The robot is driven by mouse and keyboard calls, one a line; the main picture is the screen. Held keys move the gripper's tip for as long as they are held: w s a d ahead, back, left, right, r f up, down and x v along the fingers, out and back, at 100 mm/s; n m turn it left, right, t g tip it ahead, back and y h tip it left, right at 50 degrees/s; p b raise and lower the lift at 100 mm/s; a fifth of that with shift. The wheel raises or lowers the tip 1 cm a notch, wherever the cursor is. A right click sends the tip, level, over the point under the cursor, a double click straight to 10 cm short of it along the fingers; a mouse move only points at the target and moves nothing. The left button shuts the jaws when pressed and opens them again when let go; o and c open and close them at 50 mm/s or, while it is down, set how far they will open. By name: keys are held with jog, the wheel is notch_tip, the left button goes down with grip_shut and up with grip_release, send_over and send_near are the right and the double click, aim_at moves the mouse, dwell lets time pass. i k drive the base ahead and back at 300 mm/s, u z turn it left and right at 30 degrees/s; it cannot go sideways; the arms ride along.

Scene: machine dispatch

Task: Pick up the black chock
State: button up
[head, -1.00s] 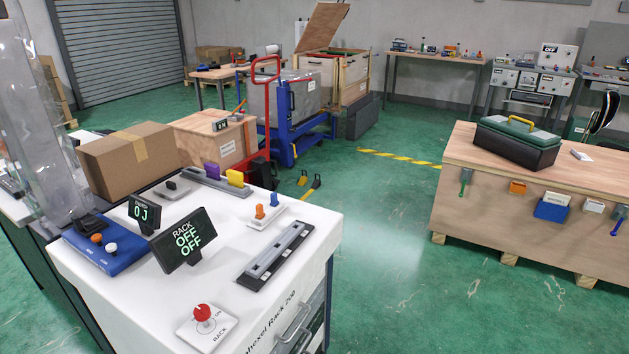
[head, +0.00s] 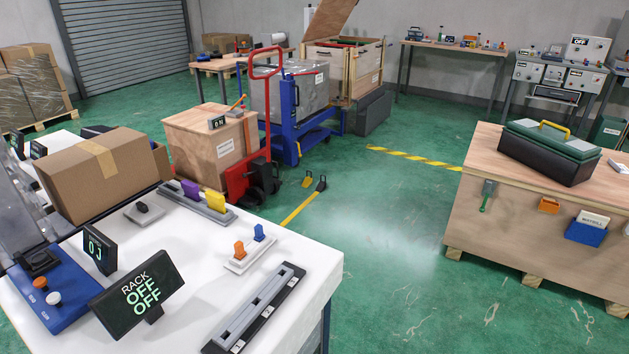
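A small black chock (head: 321,184) lies on the green floor, near the middle of the head view. It is at the far end of a yellow floor stripe (head: 299,208). A similar yellow chock (head: 307,181) is just to its left. The black chock is small in the picture, so its exact shape is hard to tell. My gripper is not in view.
A white-topped rack (head: 190,267) with a "RACK OFF OFF" display (head: 140,294) fills the near left. A red pallet truck (head: 241,183) stands left of the chocks. A wooden bench (head: 490,152) with a toolbox (head: 548,152) is right. Green floor between is clear.

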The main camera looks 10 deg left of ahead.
aim_at(321, 185)
jog(key=i, duration=2.4)
jog(key=u, duration=0.65)
jog(key=i, duration=1.3)
jog(key=u, duration=0.3)
